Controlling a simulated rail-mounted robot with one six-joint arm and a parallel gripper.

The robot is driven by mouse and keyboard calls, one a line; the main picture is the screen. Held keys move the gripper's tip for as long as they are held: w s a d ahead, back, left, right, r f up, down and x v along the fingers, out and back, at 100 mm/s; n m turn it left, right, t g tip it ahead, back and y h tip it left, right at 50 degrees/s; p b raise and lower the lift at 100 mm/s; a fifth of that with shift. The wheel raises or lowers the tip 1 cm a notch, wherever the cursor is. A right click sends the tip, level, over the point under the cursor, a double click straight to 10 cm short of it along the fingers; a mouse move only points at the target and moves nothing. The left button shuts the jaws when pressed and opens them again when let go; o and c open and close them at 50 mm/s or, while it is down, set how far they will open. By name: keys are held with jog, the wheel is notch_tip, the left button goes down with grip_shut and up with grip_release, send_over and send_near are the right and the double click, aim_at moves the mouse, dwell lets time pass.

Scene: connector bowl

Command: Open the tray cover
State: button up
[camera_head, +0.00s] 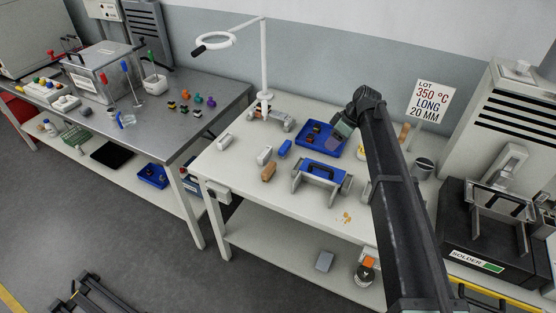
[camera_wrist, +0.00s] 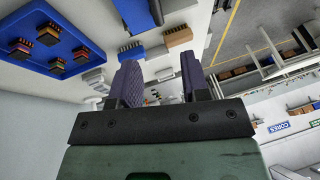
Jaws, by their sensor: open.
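No part is labelled as the tray cover, and I cannot tell for certain which it is. A blue piece with a black handle (camera_head: 322,171) sits between grey supports on the white bench. It shows partly at the top of the wrist view (camera_wrist: 134,12). An open blue tray (camera_head: 313,143) holding several dark connectors is behind it, and shows at upper left in the wrist view (camera_wrist: 85,58). My gripper (camera_wrist: 161,76) is open, its two ribbed fingers apart with nothing gripped.
A ring lamp (camera_head: 264,60) stands at the bench's back. Small white, blue and tan blocks lie left of the handled piece. A dark solder unit (camera_head: 487,238) with a handled frame is at right. A metal table (camera_head: 205,115) at left bears a handled box (camera_head: 98,78).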

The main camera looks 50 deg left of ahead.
aim_at(323, 164)
jog(key=b+x, duration=0.3)
jog(key=d+b+x, duration=0.1)
jog(key=b+x, duration=0.2)
jog(key=w+f+b+x, duration=0.1)
jog(key=b+x, duration=0.3)
jog(key=shift+d, duration=0.35)
jog(key=shift+r, duration=0.15)
grip_shut()
